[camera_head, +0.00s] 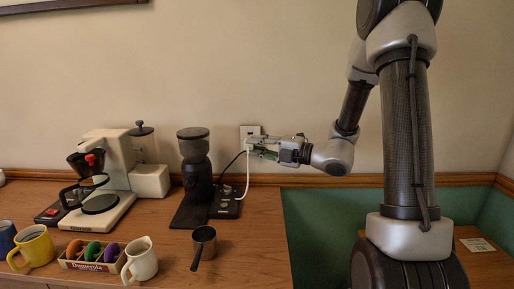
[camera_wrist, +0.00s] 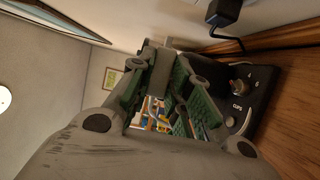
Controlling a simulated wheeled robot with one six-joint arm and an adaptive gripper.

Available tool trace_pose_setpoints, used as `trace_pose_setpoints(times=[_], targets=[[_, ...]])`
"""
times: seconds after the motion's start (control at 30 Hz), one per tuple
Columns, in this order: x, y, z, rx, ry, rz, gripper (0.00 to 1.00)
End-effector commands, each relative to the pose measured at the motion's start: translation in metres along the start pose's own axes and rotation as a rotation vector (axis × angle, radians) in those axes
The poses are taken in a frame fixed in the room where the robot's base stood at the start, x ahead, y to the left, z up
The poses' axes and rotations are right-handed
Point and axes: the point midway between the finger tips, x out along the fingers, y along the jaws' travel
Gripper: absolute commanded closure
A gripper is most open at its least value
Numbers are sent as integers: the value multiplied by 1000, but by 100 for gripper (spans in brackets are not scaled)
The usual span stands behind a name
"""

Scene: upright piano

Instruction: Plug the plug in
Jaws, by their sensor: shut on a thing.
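The white wall outlet (camera_head: 250,131) is on the wall behind the coffee grinder. My gripper (camera_head: 257,147) is at the wall just below and in front of the outlet's upper part, with its fingers level. It is shut on the plug, which the fingers mostly hide. A white cord (camera_head: 247,178) hangs from the fingertips down to the dark base beside the grinder. I cannot tell whether the plug touches the outlet.
The black grinder (camera_head: 195,165) stands left of my gripper, beside a dark knobbed base (camera_wrist: 240,95). A dark plug-like block (camera_wrist: 222,12) with a black cord is at the wall. A coffee maker (camera_head: 105,180), mugs and a small pot (camera_head: 204,240) stand on the wooden counter.

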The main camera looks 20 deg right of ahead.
Motion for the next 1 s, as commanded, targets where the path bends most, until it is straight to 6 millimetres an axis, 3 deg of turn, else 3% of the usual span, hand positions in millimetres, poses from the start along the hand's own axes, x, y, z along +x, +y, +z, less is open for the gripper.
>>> trace_pose_setpoints(times=[0.5,1.0], targets=[[17,0,40,-1,1,0,100],[18,0,44,-1,0,0,100]])
